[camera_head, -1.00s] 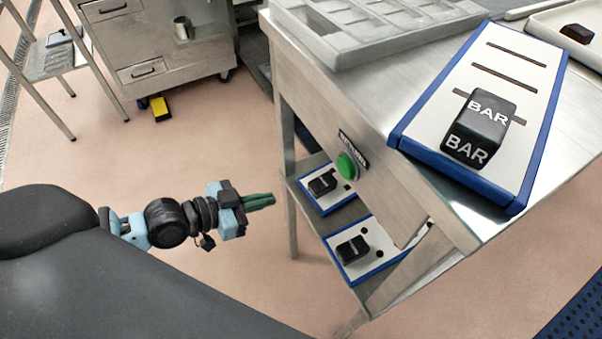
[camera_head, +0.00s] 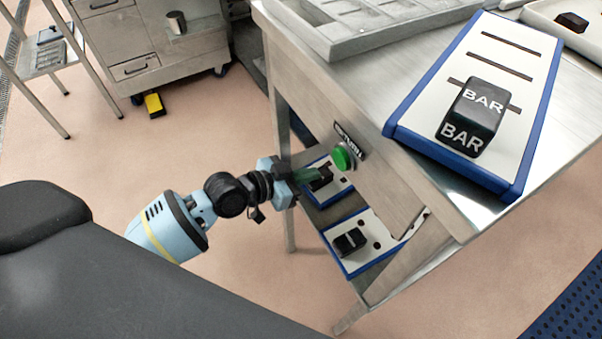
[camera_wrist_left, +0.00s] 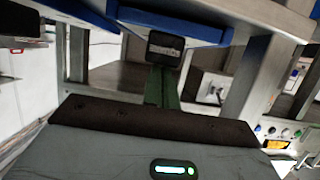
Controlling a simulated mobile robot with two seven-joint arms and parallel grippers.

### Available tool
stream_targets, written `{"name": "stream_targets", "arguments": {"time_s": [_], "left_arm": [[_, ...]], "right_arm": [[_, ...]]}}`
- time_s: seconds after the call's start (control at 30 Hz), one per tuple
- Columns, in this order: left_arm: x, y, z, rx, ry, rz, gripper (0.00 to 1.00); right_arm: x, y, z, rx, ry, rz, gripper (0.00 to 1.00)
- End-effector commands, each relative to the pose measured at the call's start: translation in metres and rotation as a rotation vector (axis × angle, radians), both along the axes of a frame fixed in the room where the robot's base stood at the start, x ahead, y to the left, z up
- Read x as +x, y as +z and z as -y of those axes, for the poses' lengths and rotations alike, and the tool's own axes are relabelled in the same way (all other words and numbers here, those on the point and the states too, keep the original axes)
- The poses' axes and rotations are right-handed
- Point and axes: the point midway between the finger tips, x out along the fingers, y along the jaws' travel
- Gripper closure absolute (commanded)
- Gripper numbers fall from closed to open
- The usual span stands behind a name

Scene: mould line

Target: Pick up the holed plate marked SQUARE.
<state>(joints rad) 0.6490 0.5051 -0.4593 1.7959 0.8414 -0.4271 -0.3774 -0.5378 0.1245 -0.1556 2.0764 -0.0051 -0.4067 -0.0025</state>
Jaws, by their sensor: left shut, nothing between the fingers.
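No plate reads SQUARE in these views. Two blue-edged holed plates lie on the shelf under the steel table: an upper plate (camera_head: 335,188) and a lower plate (camera_head: 375,228) with round holes. Each carries a black block, the upper block (camera_head: 320,178) and the lower block (camera_head: 349,242); their labels are too small to read. A slotted plate (camera_head: 518,45) with a block marked BAR (camera_head: 470,115) lies on the tabletop. My left gripper (camera_head: 312,174) is shut and empty, overlapping the upper plate in the head view. In the left wrist view its green fingers (camera_wrist_left: 161,86) point toward a labelled black block (camera_wrist_left: 160,48).
A green button (camera_head: 343,157) sits on the table's side, just above my left gripper. The table leg (camera_head: 281,150) stands close by. A grey compartment tray (camera_head: 350,25) is on the tabletop. A cabinet (camera_head: 150,50) stands behind; the floor to the left is open.

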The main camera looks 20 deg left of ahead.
Motion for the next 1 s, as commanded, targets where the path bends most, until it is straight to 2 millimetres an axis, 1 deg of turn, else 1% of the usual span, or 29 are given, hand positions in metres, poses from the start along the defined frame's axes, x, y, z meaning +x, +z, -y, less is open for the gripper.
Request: {"name": "stream_targets", "arguments": {"time_s": [0.03, 0.37, 0.47, 0.8, 0.9, 1.0], "left_arm": [[-0.001, -0.006, -0.001, 0.005, -0.001, -0.009, 1.00], [-0.003, -0.009, -0.001, 0.008, -0.002, -0.017, 1.00], [-0.007, -0.011, -0.005, 0.011, -0.002, -0.021, 1.00], [-0.054, -0.013, -0.041, 0.018, -0.002, -0.026, 1.00], [-0.063, -0.013, -0.048, 0.017, -0.003, -0.026, 1.00], [-0.068, -0.012, -0.051, 0.014, -0.004, -0.026, 1.00]], "right_arm": [[0.000, -0.002, 0.000, 0.000, 0.000, -0.001, 1.00], [0.008, 0.001, -0.001, 0.001, -0.004, 0.015, 1.00], [0.009, 0.002, -0.001, 0.003, -0.007, 0.015, 1.00], [0.008, 0.008, -0.002, 0.005, -0.010, 0.019, 1.00], [0.006, 0.008, -0.002, 0.006, -0.010, 0.013, 1.00], [0.003, 0.008, -0.002, 0.005, -0.010, 0.009, 1.00]]}}
